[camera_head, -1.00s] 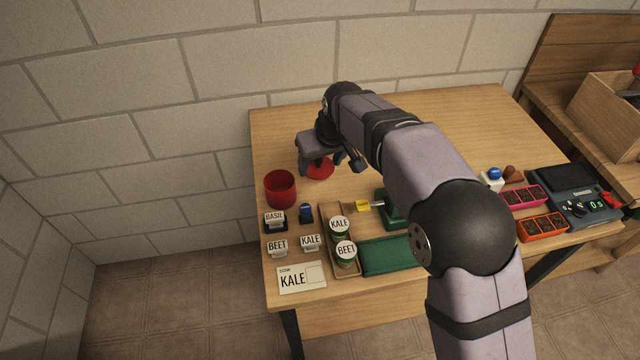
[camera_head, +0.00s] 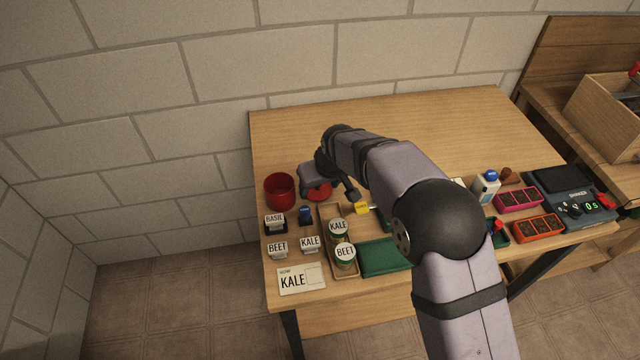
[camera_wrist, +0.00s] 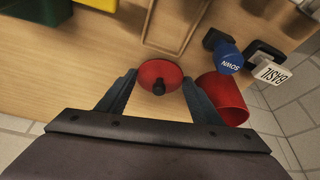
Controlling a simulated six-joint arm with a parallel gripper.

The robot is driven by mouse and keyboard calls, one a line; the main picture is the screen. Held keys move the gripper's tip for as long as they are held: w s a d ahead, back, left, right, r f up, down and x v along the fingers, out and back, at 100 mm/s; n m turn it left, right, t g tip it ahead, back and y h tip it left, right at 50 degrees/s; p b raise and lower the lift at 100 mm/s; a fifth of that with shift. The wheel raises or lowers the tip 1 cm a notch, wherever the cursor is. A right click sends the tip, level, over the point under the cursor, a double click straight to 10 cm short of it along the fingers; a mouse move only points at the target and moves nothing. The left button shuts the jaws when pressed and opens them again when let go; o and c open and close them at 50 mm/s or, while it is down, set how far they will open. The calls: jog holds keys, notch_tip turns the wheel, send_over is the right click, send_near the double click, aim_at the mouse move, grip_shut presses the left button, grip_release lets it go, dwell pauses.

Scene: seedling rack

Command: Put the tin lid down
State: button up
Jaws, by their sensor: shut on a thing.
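The tin lid is a round red disc with a black knob, between my gripper's fingers (camera_wrist: 159,80) in the wrist view (camera_wrist: 147,72). In the head view the lid (camera_head: 320,192) shows partly below my gripper (camera_head: 318,186). The open red tin (camera_head: 280,191) stands just left of it; in the wrist view the tin (camera_wrist: 228,98) is to the right, close to one finger. Whether the lid touches the table (camera_head: 275,130) cannot be told.
In front stand a blue SOWN stamp (camera_head: 306,213), a BASIL label (camera_head: 274,221) and a wooden tray (camera_head: 329,241) with KALE and BEET pots. A yellow tag (camera_head: 362,208) lies right of my gripper. The table behind is clear.

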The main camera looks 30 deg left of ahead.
jog(key=shift+f, duration=0.2)
jog(key=o, duration=0.7)
jog(key=shift+o, duration=0.2)
jog(key=shift+r, duration=0.25)
jog(key=b+v, duration=0.2)
jog(key=v, duration=1)
jog(key=shift+d+f, duration=0.1)
jog(key=shift+d, duration=0.05)
